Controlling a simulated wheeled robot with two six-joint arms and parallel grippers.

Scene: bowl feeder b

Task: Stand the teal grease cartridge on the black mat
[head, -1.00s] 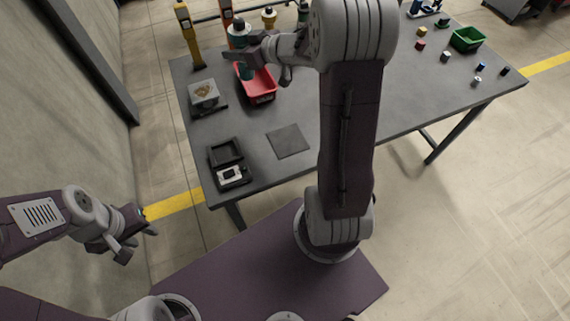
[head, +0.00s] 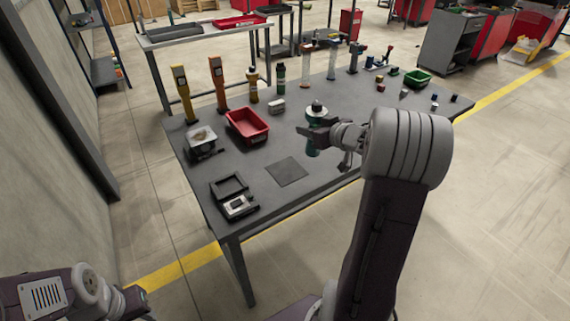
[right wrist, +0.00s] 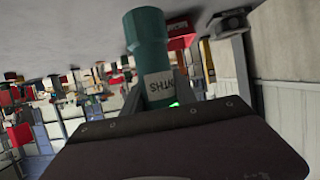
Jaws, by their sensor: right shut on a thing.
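In the right wrist view the teal cartridge (right wrist: 147,45) stands out between the fingers, with a white lettered label. The black mat (head: 287,171) lies flat and bare on the grey table, to the left of and nearer than the held cartridge. The cartridge looks clear of the table; its exact height is hard to tell. My left gripper (head: 138,306) is at the bottom left, partly cut off.
The grey table (head: 345,118) has a red bin (head: 247,126), a small scale (head: 202,141) and an open black case (head: 234,197) left of the mat. Yellow and orange tools and several bottles stand along the back. A green bin (head: 418,79) is at the far right.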

